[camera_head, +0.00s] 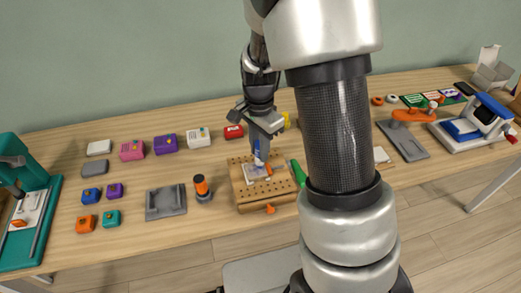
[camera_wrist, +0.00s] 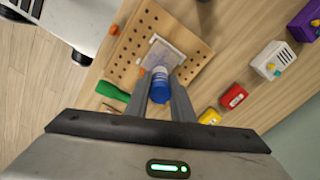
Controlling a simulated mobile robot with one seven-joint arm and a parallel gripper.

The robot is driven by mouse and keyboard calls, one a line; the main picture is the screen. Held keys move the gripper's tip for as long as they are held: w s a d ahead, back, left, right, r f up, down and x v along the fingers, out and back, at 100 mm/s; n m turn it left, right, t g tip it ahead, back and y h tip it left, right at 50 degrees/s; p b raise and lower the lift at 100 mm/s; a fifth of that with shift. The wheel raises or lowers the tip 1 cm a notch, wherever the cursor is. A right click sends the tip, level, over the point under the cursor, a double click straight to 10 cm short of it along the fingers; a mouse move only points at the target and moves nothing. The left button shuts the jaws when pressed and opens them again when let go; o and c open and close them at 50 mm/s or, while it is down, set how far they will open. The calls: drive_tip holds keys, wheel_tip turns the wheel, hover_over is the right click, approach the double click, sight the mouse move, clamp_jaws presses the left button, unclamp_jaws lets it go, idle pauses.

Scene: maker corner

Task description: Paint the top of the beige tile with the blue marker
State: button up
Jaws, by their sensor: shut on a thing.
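My gripper (camera_head: 261,137) points down over a wooden board with holes (camera_head: 284,188) and is shut on the blue marker (camera_head: 258,156). In the wrist view the marker (camera_wrist: 160,92) sits between the two fingers, blue end toward the camera and pale end toward the tile. A pale tile (camera_head: 252,175) lies on the board under the marker; it also shows in the wrist view (camera_wrist: 160,48), looking greyish. The marker's lower end is over the tile; I cannot tell whether it touches. Fingers and marker hide part of the tile, and any blue on its top is not clear.
Small orange pieces (camera_head: 270,208) sit at the board's edges. A green tool (camera_head: 298,173) lies right of the board. A grey tray (camera_head: 166,202) and an orange-black cylinder (camera_head: 201,188) stand to its left. Several coloured boxes (camera_head: 165,144) fill the table's left. Bare wood shows between them.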

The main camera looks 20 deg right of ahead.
drive_tip(key=shift+w, duration=0.35)
drive_tip(key=shift+a, duration=0.2)
drive_tip(key=shift+s+a, duration=0.1)
drive_tip(key=shift+a, duration=0.4)
drive_tip(key=shift+a, duration=0.1)
drive_tip(key=shift+s+a+p, duration=0.1)
drive_tip(key=shift+a+p, duration=0.3)
drive_tip(key=shift+a, duration=0.2)
drive_tip(key=shift+s, duration=0.65)
drive_tip(key=shift+s, duration=0.1)
drive_tip(key=shift+s+d, duration=0.15)
drive_tip(key=shift+s, duration=0.4)
